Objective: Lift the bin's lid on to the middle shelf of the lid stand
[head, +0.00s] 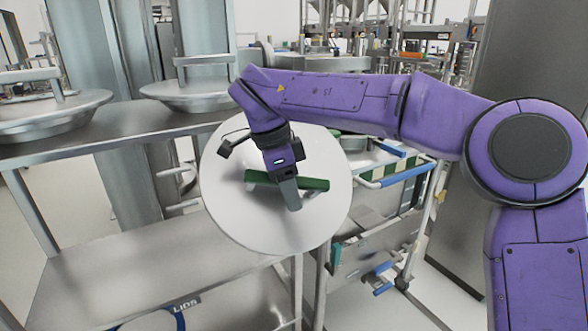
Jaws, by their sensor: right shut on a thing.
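The bin's lid (225,215) is a round pale grey disc with a green handle (315,184). My right gripper (291,200) is at the handle, shut on it, and holds the lid up in the air, its face tilted toward me. The lid stand is a metal rack on the left. Its upper shelf (130,127) carries two other lids. The shelf below it (150,265) is bare where it shows, and the held lid overlaps its right end in the picture. I cannot make out the bin for certain. My left gripper is out of view.
Two metal lids with bar handles, one at far left (40,115) and one beside it (190,95), stand on the upper shelf. A "LIDS" label (183,304) is on the stand's front edge. A metal cart with blue handles (400,180) stands close on the right.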

